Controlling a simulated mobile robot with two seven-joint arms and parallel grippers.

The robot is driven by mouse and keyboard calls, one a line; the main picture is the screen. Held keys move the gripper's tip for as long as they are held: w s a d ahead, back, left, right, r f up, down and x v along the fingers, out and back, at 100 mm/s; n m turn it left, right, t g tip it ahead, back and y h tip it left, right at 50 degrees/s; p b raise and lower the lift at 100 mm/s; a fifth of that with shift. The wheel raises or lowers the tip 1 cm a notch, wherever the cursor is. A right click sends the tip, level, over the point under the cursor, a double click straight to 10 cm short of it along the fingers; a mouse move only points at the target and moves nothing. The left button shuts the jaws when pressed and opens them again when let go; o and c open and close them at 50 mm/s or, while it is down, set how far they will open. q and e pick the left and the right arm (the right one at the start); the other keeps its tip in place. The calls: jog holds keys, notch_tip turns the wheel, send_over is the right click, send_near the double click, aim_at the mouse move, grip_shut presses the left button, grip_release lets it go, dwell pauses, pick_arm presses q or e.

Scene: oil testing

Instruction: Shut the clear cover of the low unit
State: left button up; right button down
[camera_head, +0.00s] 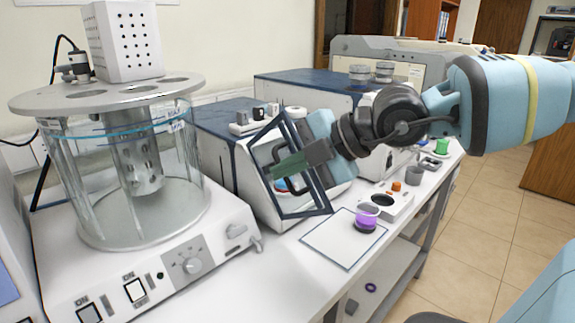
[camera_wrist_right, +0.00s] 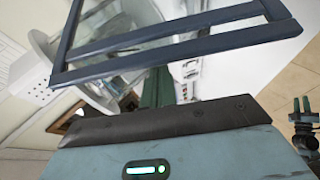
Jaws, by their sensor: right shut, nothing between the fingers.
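The low unit (camera_head: 222,165) is a white box with a dark blue top, at the middle of the bench in the head view. Its clear cover (camera_head: 304,214) has a dark blue frame and stands open, tilted out from the unit's front. The cover's frame also crosses the upper part of the right wrist view (camera_wrist_right: 180,40). My right gripper (camera_head: 272,173) is shut and empty, its green fingers at the cover's opening. I cannot tell whether they touch the cover. The arm and gripper hide part of the unit's front.
A glass bath (camera_head: 185,190) with a white control base stands at the left. A purple-filled cup (camera_head: 367,214) is on a white mat (camera_head: 325,240) right of the cover. Small jars (camera_head: 360,75) stand on a larger blue-topped unit behind. Free floor lies to the right.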

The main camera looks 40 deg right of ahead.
jog(key=shift+d+r, duration=0.1)
jog(key=shift+s+d+y+p, duration=0.1)
jog(key=shift+d+y+p, duration=0.2)
jog(key=shift+d+y, duration=0.15)
jog(key=shift+r, duration=0.1)
jog(key=shift+d, duration=0.2)
